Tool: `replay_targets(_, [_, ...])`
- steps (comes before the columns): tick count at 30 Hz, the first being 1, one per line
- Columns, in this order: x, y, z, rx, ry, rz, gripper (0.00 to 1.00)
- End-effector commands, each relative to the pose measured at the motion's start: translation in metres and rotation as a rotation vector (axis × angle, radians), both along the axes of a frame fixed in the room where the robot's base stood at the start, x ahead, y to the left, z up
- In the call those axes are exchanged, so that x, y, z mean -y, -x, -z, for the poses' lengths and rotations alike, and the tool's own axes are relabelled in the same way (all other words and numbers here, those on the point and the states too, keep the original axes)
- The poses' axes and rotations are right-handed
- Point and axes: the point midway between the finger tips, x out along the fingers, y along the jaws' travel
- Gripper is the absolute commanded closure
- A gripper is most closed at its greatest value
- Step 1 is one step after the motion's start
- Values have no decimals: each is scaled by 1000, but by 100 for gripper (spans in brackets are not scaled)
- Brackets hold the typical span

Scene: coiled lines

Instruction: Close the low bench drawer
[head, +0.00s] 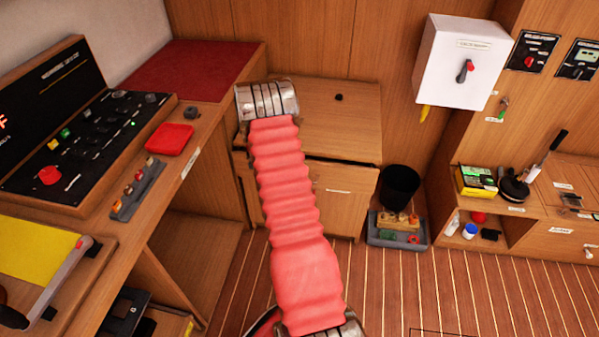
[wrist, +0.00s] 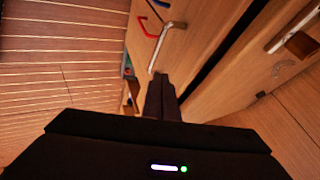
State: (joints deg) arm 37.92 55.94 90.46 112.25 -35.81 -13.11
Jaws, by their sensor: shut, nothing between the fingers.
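A wooden bench cabinet (head: 335,120) stands against the back wall in the head view. Its front (head: 340,210) carries a pale bar handle (head: 337,191), and my red-sleeved arm covers the left part. In the wrist view, my gripper (wrist: 158,78) is shut and empty, its fingertips by a wooden front with a metal bar handle (wrist: 165,48). I cannot tell whether they touch the wood. A dark gap runs between this front and another wooden front with a second handle (wrist: 300,20). My gripper is hidden in the head view. How far the drawer stands out is unclear.
A black bin (head: 399,186) and a grey tray (head: 385,236) of small items stand right of the cabinet. A control desk (head: 90,130) lines the left side. Low shelves (head: 560,205) with loose things stand at right. The striped floor (head: 470,290) is clear in front.

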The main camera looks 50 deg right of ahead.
Motion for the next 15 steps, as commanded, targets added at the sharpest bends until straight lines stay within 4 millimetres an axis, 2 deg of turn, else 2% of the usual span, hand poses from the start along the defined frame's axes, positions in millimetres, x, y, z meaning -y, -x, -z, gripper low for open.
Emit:
replay_targets(9, [-30, -7, -40, 1, 0, -2, 100])
replay_targets(15, [-44, -9, -59, -1, 0, -2, 100])
